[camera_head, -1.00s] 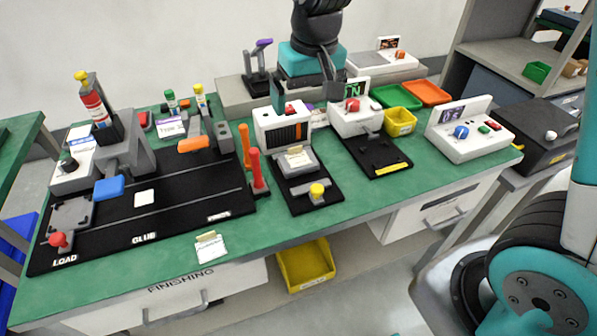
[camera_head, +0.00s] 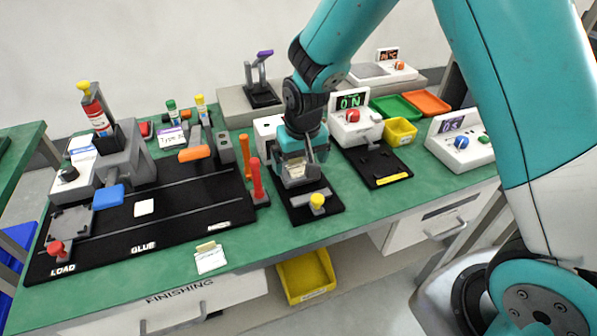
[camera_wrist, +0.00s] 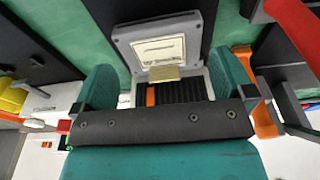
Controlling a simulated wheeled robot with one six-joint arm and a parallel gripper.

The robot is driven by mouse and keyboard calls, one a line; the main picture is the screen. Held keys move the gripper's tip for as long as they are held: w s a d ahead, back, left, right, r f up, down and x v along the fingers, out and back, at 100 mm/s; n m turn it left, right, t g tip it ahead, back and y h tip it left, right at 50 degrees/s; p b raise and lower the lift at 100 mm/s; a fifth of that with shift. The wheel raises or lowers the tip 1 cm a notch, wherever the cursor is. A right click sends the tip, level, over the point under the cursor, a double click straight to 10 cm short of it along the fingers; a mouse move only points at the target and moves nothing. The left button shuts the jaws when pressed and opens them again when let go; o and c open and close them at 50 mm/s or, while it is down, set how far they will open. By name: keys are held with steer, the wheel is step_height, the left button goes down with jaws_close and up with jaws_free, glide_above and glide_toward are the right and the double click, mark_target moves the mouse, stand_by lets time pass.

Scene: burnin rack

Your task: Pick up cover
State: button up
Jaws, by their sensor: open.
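The cover is a grey rounded plate with a cream label, seen in the wrist view (camera_wrist: 158,50) in front of a black ribbed slot. In the head view the cover (camera_head: 301,184) shows only in part on a black base, because my gripper hides the rest. My gripper (camera_head: 297,170) is low over the cover, fingers pointing down. In the wrist view my gripper (camera_wrist: 165,78) is open, with one teal finger to each side of the cover's near end. I cannot tell whether the fingers touch it.
A yellow knob (camera_head: 317,201) stands at the base's front. A red upright handle (camera_head: 256,180) and an orange one (camera_head: 245,155) stand close to the left. A white unit with a red knob (camera_head: 355,114) is at the right. Bare green table lies in front.

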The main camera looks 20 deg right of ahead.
mark_target(299, 169)
steer(key=shift+w+f, duration=0.15)
steer(key=shift+f, duration=0.6)
steer(key=shift+w+f, duration=0.1)
steer(key=shift+f, duration=0.65)
steer(key=c, duration=0.6)
steer(key=shift+c, duration=0.2)
